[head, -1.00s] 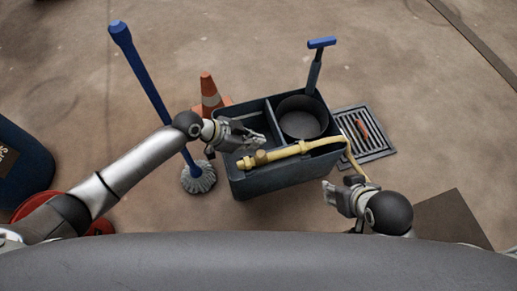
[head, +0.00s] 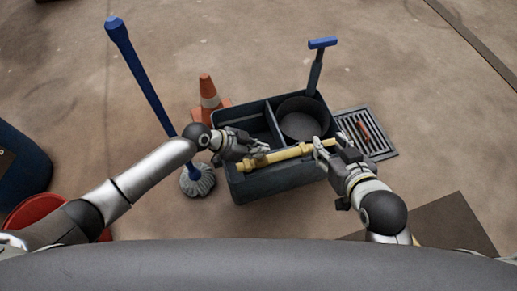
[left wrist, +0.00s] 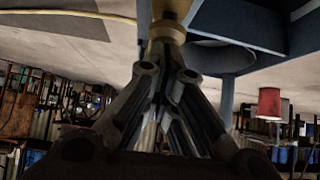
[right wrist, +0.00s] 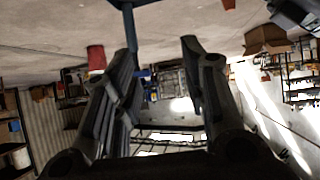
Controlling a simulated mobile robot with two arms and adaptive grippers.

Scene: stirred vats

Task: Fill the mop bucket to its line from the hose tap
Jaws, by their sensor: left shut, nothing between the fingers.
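The dark grey-blue mop bucket (head: 280,181) stands on the floor, with a round wringer (head: 300,122) in its right part. Its fill line and any water inside cannot be made out. The yellow hose (head: 292,153) lies across the bucket's near side, with its brass tap (head: 252,162) at the left end. My left gripper (head: 262,150) is shut and empty, right by the tap; the left wrist view shows the tap (left wrist: 166,32) just beyond its fingertips. Contact cannot be told. My right gripper (head: 329,146) is open at the hose's right part, by the rim.
A blue-handled mop (head: 140,75) stands left of the bucket, with an orange cone (head: 208,93) behind it. A floor drain (head: 381,143) lies to the right. A red tub (head: 38,208) and a blue barrel (head: 18,165) are at the left. The floor beyond is clear.

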